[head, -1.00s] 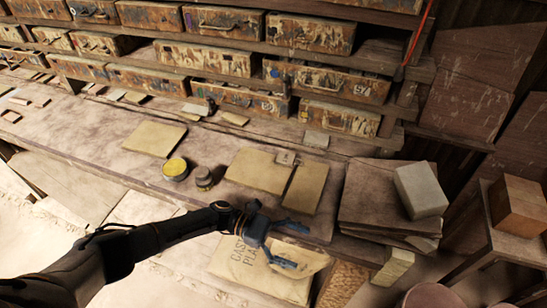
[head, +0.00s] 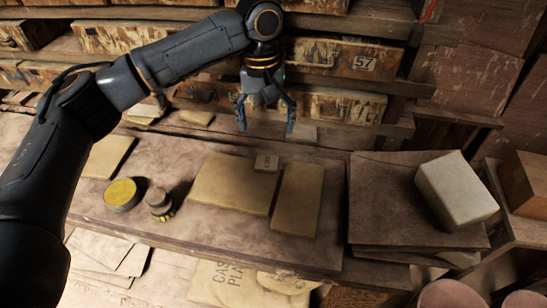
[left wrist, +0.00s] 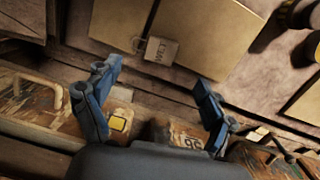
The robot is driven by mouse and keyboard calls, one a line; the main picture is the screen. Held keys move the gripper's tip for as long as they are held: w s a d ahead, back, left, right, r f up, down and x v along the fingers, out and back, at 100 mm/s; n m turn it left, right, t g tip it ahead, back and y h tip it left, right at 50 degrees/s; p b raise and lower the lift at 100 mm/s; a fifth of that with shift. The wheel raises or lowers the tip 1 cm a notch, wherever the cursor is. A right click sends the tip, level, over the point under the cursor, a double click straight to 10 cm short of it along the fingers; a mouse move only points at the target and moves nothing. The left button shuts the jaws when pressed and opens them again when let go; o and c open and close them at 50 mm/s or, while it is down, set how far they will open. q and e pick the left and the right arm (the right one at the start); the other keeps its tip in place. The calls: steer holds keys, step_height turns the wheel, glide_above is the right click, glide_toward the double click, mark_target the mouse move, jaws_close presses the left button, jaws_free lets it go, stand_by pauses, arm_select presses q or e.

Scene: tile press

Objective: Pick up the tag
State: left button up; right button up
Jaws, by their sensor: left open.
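The tag (head: 266,163) is a small pale plate at the back edge of a tan board (head: 232,184) on the bench. In the left wrist view the tag (left wrist: 161,50) shows dark lettering that looks like "WET", with a small wire loop at its side. My left gripper (head: 265,126) is open and empty, above the back of the bench and behind the tag in the picture. In the left wrist view its two blue fingers (left wrist: 157,78) are spread, with the tag beyond their tips. My right gripper is not in view.
A second tan board (head: 298,198) lies right of the tag. A yellow-topped tin (head: 122,194) and a small dark jar (head: 159,203) stand to the left. A pale block (head: 456,190) sits on dark boards (head: 385,215) at right. Shelves of worn drawers (head: 335,105) rise behind.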

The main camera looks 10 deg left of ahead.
arm_select(q)
steer(key=r, duration=0.1)
glide_toward(266, 166)
step_height(266, 166, down, 2)
steer(key=shift+d+f+t+y+p, duration=0.15)
steer(key=shift+t+y+p, duration=0.15)
steer(key=shift+t+p, duration=0.15)
steer(key=shift+f, duration=0.15)
steer(key=f, duration=0.1)
steer(key=f+p, duration=0.1)
steer(key=f, duration=0.3)
steer(key=shift+s+d, duration=0.1)
steer(key=shift+s, duration=0.2)
steer(key=shift+f, duration=0.15)
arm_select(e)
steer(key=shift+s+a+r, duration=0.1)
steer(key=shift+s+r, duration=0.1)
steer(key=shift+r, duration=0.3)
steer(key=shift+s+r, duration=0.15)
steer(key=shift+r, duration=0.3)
arm_select(q)
steer(key=shift+c, duration=0.8)
steer(key=c, duration=0.9)
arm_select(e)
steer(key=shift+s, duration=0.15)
